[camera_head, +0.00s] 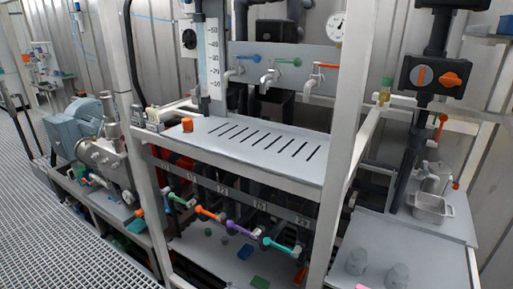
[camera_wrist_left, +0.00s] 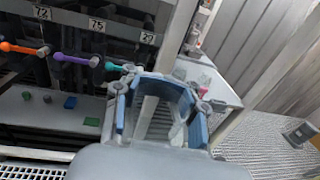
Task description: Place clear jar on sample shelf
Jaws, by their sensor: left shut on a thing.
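My left gripper (camera_wrist_left: 159,118) shows in the left wrist view, its two blue-padded fingers shut around a clear, see-through thing, which looks like the clear jar (camera_wrist_left: 158,100). The grating and a pale post show through it, so its outline is faint. Neither gripper shows in the head view. A grey shelf with dark slots (camera_head: 225,128) stands in the middle of the head view below three taps. A lower grey shelf (camera_head: 440,262) is at the right. Neither carries a readable label, so I cannot tell which is the sample shelf.
Pale frame posts (camera_head: 345,130) flank the slotted shelf, which holds a small orange item (camera_head: 187,124). Coloured valve handles (camera_head: 238,229) stick out below it. Grated floor (camera_head: 60,235) is open at left.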

